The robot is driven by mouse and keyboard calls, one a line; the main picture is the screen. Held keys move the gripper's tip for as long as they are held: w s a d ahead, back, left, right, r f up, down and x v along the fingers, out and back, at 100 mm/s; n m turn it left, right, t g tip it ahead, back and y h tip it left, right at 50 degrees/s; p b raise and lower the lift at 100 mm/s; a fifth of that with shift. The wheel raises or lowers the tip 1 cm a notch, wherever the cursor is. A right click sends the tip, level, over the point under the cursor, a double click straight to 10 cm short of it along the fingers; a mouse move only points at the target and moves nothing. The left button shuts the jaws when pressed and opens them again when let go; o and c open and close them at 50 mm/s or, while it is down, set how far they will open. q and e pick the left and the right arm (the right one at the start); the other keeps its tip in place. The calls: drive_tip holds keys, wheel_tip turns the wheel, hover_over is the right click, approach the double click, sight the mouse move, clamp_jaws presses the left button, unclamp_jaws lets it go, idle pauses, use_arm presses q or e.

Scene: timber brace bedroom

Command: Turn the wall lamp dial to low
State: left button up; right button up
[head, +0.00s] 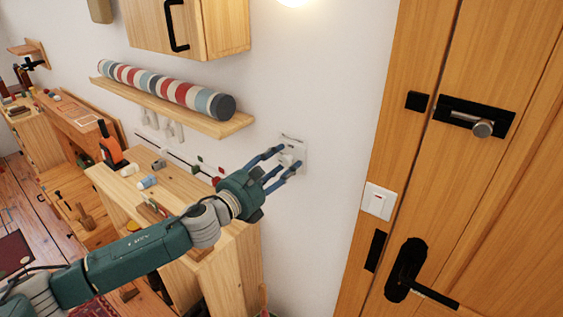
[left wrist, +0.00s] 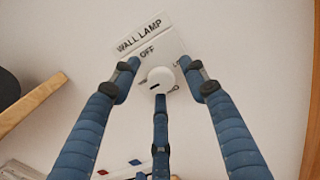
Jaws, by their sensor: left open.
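The wall lamp plate (head: 297,152) is a small white panel on the white wall, left of the wooden door. In the left wrist view, the plate (left wrist: 176,48) carries the words "WALL LAMP" and "OFF", and a partly hidden label at right starting with "LO". Its round white dial (left wrist: 161,79) has a short dark mark at its lower left. My left gripper (head: 286,160) is open at the plate. In the left wrist view, its three blue fingers (left wrist: 161,95) spread around the dial, with no clear contact visible. My right gripper is not in view.
A wooden shelf (head: 215,124) holds a striped roll (head: 165,88), up and left of the plate. The door (head: 510,170) has a black handle (head: 405,270). A light (head: 295,2) glows above.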

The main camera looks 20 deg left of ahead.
use_arm(q)
drive_tip(key=shift+c, duration=0.6)
clamp_jaws()
